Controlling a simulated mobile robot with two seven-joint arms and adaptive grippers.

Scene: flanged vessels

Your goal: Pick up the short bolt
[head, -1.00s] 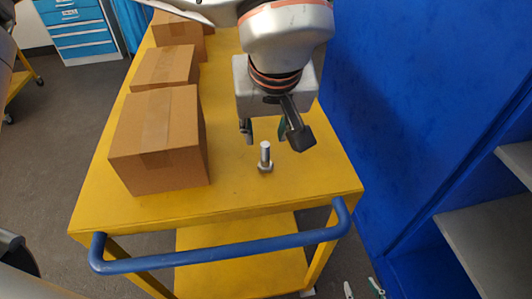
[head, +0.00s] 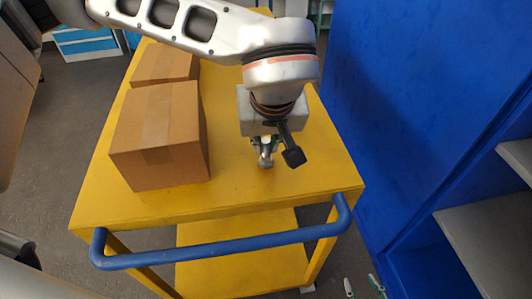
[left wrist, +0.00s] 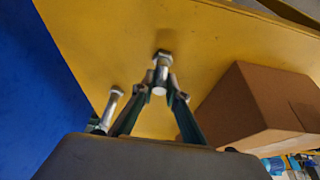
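A silver bolt (head: 265,161) is at the near part of the yellow cart, head down and shank up; it also shows in the left wrist view (left wrist: 161,68). My left gripper (head: 265,145) points down over it, and its fingertips are drawn in on both sides of the shank, shut on it. Whether the bolt's head touches the cart top is hard to tell. A second silver bolt (left wrist: 112,102) stands beside the gripper in the left wrist view; it is hidden in the head view. I cannot compare their lengths. My right gripper is not in view.
The yellow cart top (head: 240,195) has clear room near its front edge. Cardboard boxes (head: 160,140) line its left side. A blue handle (head: 220,250) spans the front. A blue cabinet (head: 410,120) stands close on the right.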

